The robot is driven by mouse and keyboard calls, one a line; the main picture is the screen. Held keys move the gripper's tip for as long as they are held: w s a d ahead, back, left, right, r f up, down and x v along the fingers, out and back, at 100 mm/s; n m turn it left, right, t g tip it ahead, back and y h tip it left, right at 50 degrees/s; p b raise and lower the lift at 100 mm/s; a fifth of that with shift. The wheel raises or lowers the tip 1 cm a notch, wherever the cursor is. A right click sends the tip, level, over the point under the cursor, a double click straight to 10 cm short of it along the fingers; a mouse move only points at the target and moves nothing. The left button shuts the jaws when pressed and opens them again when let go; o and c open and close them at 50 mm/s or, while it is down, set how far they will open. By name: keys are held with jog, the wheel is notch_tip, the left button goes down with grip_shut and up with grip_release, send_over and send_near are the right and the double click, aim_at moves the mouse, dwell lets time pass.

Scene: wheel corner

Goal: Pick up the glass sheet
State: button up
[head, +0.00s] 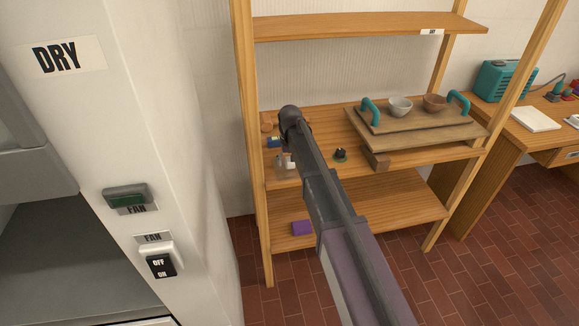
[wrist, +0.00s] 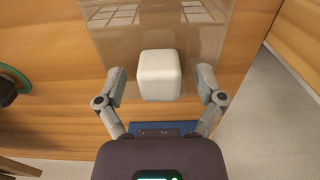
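The glass sheet (wrist: 110,32) is a clear, shiny pane over the wooden shelf in the wrist view, with a grid of light reflections near its top. A white rounded block (wrist: 160,76) appears at its lower middle; I cannot tell whether they are joined. My gripper (wrist: 160,82) is open, with one finger on each side of the white block and gaps on both sides. In the head view my arm reaches to the left part of the middle shelf, and I cannot make out the fingers there.
The wooden rack's middle shelf (head: 352,171) also holds a board (head: 415,116) with teal handles and two bowls, a small dark knob-like item (head: 340,154) and a blue item (head: 274,141). A purple block (head: 302,227) sits on the lower shelf. A rack post (head: 247,130) stands close at left.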

grip_shut()
jog(key=shift+r, duration=0.15)
notch_tip(320, 180, up, 3)
jog(key=p, duration=0.3)
jog(key=s+d+r+p, duration=0.1)
jog(key=s+d+p, duration=0.1)
jog(key=s, duration=1.3)
jog(key=shift+s+d+r, duration=0.35)
jog(key=shift+d, duration=0.35)
jog(key=shift+s, duration=0.1)
